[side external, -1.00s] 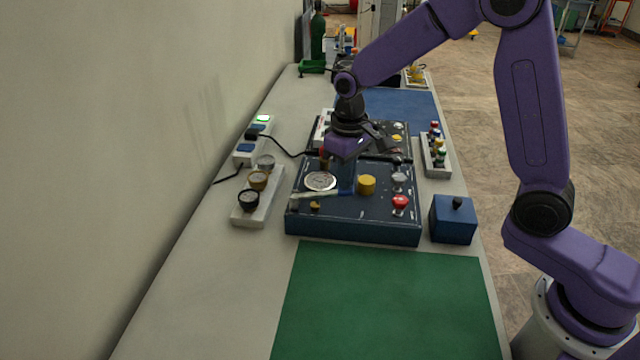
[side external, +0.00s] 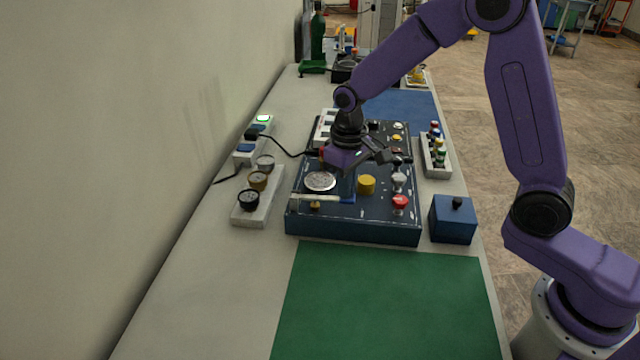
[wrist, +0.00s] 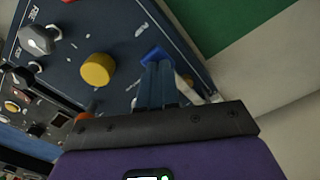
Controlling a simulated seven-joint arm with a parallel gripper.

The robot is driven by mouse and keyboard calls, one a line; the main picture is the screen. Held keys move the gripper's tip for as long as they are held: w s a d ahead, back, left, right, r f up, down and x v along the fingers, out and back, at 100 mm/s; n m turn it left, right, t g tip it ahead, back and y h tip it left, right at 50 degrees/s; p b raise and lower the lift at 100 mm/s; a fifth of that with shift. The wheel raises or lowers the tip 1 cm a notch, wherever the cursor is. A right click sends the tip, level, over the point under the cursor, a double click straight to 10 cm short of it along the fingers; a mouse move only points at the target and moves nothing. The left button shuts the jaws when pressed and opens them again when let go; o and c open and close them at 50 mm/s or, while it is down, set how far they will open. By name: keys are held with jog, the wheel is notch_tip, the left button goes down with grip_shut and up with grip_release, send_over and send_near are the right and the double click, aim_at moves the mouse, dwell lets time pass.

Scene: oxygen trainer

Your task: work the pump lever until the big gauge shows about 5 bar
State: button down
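The dark blue trainer box (side external: 350,229) stands on the bench in the side view. The big round gauge (side external: 320,181) is on its top at the left; its reading is too small to tell. The pump lever (side external: 312,197) is a pale bar along the front left of the top, with a blue end (side external: 347,199). My gripper (side external: 347,194) points down over that blue end. In the wrist view my gripper's blue fingers (wrist: 160,67) are close together, with the lever's blue end (wrist: 152,51) at their tips. Exact contact is unclear, and the gauge is hidden there.
A yellow knob (side external: 366,185) stands just right of my gripper, also in the wrist view (wrist: 98,69). A red knob (side external: 400,202) and grey knobs are farther right. A block of small gauges (side external: 248,215) and a blue box (side external: 453,222) flank the trainer. The green mat (side external: 385,300) is clear.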

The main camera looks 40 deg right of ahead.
jog(key=shift+a+f, duration=0.1)
jog(key=shift+f, duration=0.55)
jog(key=shift+r, duration=1.95)
notch_tip(320, 180, up, 7)
